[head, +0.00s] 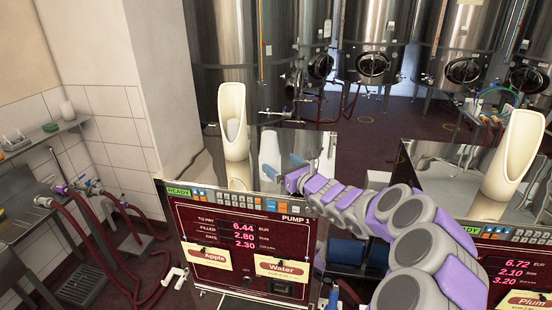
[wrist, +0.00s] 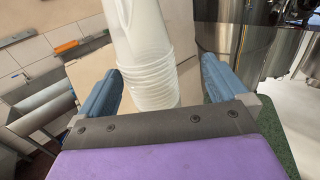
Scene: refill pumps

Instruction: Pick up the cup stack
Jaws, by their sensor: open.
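The cup stack (head: 269,150) is white and translucent, and stands on the top of the pump 1 cabinet in the head view. In the wrist view the cup stack (wrist: 150,72) shows several nested rims and stands between the two blue fingers. My gripper (head: 284,165) is open beside the stack in the head view. In the wrist view my gripper (wrist: 162,75) has a finger on each side of the stack, with visible gaps. Whether either finger touches the stack is unclear.
A tall cream holder (head: 233,105) with a pale item inside stands left of the stack on the pump 1 cabinet (head: 245,250). A second cabinet with a similar holder (head: 514,150) is at right. Steel tanks (head: 376,45) stand behind. A metal sink bench (head: 25,210) is at left.

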